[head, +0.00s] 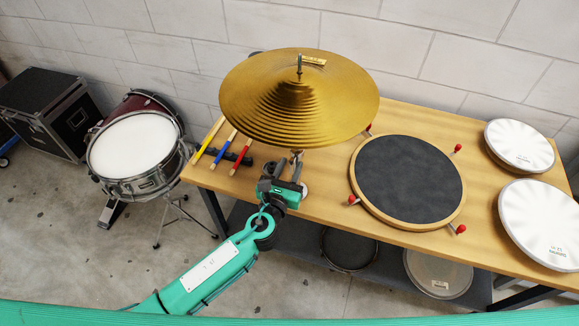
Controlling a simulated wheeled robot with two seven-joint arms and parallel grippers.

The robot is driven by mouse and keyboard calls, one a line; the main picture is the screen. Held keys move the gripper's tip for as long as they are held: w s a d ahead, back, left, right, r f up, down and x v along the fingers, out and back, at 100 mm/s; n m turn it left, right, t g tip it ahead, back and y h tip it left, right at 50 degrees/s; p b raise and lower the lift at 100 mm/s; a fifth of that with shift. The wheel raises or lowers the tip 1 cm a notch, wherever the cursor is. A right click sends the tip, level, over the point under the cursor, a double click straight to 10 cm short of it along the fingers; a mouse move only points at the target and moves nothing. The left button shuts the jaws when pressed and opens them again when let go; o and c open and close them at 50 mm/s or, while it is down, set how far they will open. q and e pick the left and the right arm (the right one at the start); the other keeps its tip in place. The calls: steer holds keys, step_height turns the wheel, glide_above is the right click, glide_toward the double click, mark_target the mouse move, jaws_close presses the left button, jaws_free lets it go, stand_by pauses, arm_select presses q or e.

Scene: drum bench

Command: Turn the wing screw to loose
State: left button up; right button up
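A gold cymbal (255,95) sits on a stand near the left end of the wooden bench. The stand's rod tip (299,63) sticks up through its middle. The stand's post (297,160) shows below the cymbal's front edge. My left gripper (293,180) is at this post, low under the cymbal's front edge, with its fingers close to the post. I cannot make out the wing screw; the gripper and cymbal may hide it. The fingers are too small and partly covered to tell whether they are open or shut. My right gripper is not in view.
On the wooden bench (320,228), several drumsticks (223,148) lie left of the stand. A round black pad (408,180) with red-tipped clamps lies to the right, with white drumheads (540,222) beyond. A snare drum (134,146) stands on the floor at left, near a black case (45,112).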

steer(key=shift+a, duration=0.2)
arm_select(q)
jaws_close()
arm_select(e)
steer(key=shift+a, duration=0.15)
